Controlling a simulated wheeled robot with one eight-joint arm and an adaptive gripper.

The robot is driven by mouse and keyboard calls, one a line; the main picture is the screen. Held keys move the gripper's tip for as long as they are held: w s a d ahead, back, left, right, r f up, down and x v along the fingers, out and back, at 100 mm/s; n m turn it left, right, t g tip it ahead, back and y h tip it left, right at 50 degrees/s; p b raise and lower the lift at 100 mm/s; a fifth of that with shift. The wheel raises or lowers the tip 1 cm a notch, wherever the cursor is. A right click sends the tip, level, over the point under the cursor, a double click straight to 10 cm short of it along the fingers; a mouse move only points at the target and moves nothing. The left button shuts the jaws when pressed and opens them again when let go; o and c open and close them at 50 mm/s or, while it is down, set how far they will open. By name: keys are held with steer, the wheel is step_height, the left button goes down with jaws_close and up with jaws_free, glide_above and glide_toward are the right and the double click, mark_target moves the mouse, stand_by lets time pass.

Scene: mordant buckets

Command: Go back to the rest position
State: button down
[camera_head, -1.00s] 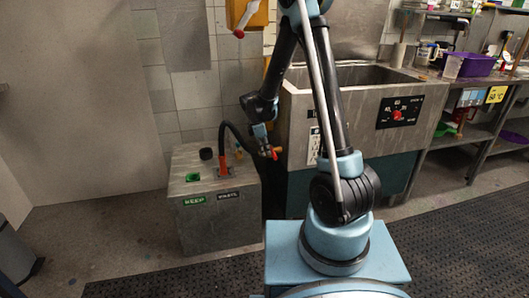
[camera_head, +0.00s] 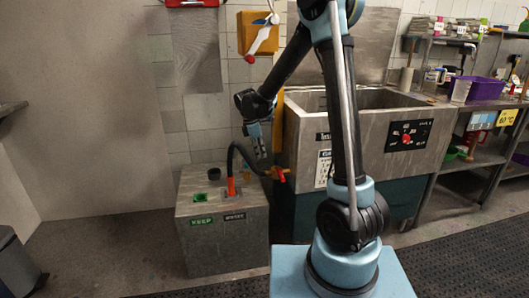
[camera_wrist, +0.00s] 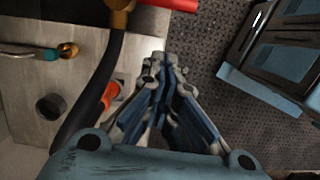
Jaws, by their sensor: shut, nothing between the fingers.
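My gripper (camera_head: 260,152) is shut and empty. In the head view it points down above the right rear of the grey box (camera_head: 222,248) with the green KEEP label. In the wrist view my gripper (camera_wrist: 160,65) has its fingers together, close to the black hose (camera_wrist: 95,90) and its brass fitting with a red handle (camera_wrist: 172,4). I cannot tell whether they touch. My arm stands bent in front of the sink.
The steel sink (camera_head: 300,150) stands right of the box. A shelf with a purple bin (camera_head: 487,90) is farther right. An orange wall box with a red-tipped lever (camera_head: 250,58) hangs above. A grey bin (camera_head: 16,265) is at left. Open floor lies left of the box.

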steer(key=s+d+r+m+y, duration=0.1)
steer(key=s+d+r+m, duration=0.35)
steer(key=s+d, duration=0.35)
steer(key=s+d+r+m+y, duration=0.1)
steer(key=s+d+r+m, duration=0.35)
steer(key=d, duration=0.45)
steer(key=s+d+f+m, duration=0.2)
steer(key=s+d+m, duration=0.1)
steer(key=s, duration=0.3)
steer(key=s+d+f+m+t, duration=0.1)
steer(key=s+d+f+m, duration=0.1)
steer(key=s, duration=0.4)
steer(key=s+d+f+m, duration=0.3)
steer(key=s+d+m, duration=0.1)
steer(key=s+m, duration=0.2)
steer(key=shift+s+t+y, duration=0.3)
steer(key=shift+s, duration=0.1)
steer(key=shift+w+f, duration=0.15)
steer(key=shift+w, duration=0.3)
